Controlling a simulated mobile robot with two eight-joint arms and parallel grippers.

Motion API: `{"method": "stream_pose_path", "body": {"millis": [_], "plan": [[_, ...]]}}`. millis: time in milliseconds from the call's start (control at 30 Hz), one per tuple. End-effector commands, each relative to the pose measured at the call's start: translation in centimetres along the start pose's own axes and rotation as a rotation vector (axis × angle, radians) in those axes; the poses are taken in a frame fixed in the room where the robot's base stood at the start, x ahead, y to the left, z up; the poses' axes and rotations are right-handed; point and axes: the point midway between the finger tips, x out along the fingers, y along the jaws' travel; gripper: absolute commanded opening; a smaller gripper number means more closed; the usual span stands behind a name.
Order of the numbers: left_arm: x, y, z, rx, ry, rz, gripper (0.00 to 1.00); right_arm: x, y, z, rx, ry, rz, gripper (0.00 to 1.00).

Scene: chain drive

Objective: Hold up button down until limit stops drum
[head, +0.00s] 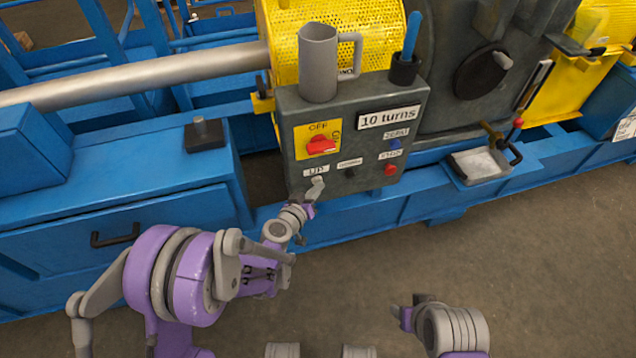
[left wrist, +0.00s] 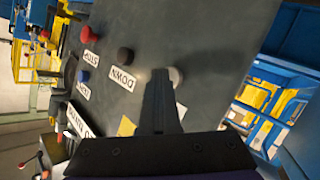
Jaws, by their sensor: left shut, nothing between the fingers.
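The grey control box (head: 352,120) stands on the blue machine frame. Its up button (left wrist: 177,77) is pale and round in the left wrist view; in the head view my fingers hide it below the "UP" label (head: 316,170). My left gripper (head: 317,184) is shut and empty, its tips right at the up button. It also shows in the left wrist view (left wrist: 160,85). I cannot tell whether the button is pressed in. My right gripper (head: 403,312) is low in the head view, away from the box; its fingers are unclear. I cannot pick out the drum or limit for certain.
The box also bears a black down button (head: 349,173), a red stop button (head: 390,169), a blue button (head: 394,143) and a red rotary switch (head: 321,146). A grey jug (head: 318,65) and a dark cup (head: 404,70) stand on top. Floor at right is clear.

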Motion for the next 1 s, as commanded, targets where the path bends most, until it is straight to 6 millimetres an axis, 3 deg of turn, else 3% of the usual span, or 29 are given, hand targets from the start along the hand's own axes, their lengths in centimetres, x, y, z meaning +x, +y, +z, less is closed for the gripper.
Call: {"method": "stream_pose_path", "body": {"millis": [1000], "plan": [[-2.5, 1.9, 1.9, 0.001, -0.001, 0.001, 0.0, 0.6, 0.0, 0.1, 0.0, -0.001, 0.0, 0.53]]}}
